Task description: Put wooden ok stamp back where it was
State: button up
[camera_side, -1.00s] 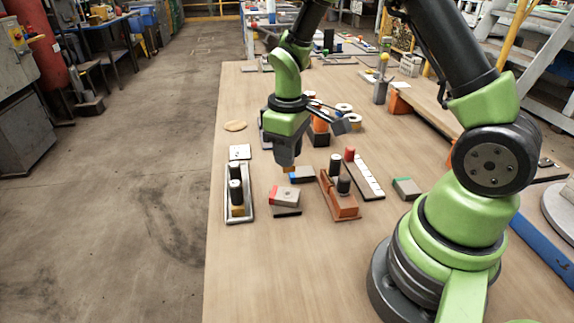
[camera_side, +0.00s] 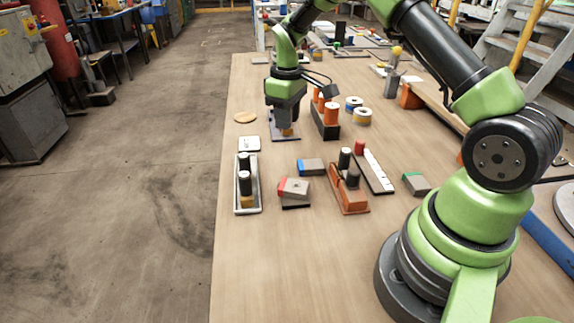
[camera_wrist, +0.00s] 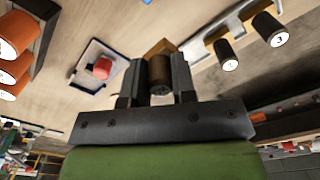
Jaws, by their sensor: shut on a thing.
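My gripper (camera_side: 287,118) is shut on a wooden stamp. In the wrist view, its dark brown round handle (camera_wrist: 160,72) is between the fingers, with a tan wooden block (camera_wrist: 160,47) beyond it. In the side view the block (camera_side: 287,131) shows just below the fingertips; its stamping face is hidden. My gripper is over or near a dark-edged flat tray (camera_side: 278,137), partly hidden behind it. I cannot tell if the block touches the tray. In the wrist view a similar dark-edged tray (camera_wrist: 73,78) holds a red-topped piece (camera_wrist: 102,68).
A metal tray (camera_side: 241,209) and an orange-brown holder (camera_side: 350,203) each hold black-handled pieces. A black rack with orange cylinders (camera_side: 331,112) stands close right of my gripper. A white card (camera_side: 249,143), a round wooden disc (camera_side: 245,117) and ink-pad-like boxes (camera_side: 294,188) lie nearby.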

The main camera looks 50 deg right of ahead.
aim_at(287, 166)
notch_tip(287, 166, down, 10)
jog(key=shift+w+d+r, duration=0.1)
jog(key=shift+w+d, duration=0.05)
dwell(0.3)
jog(key=shift+f, duration=0.2)
jog(key=o, duration=0.8)
jog(key=shift+c, duration=0.2)
jog(key=shift+r, duration=0.1)
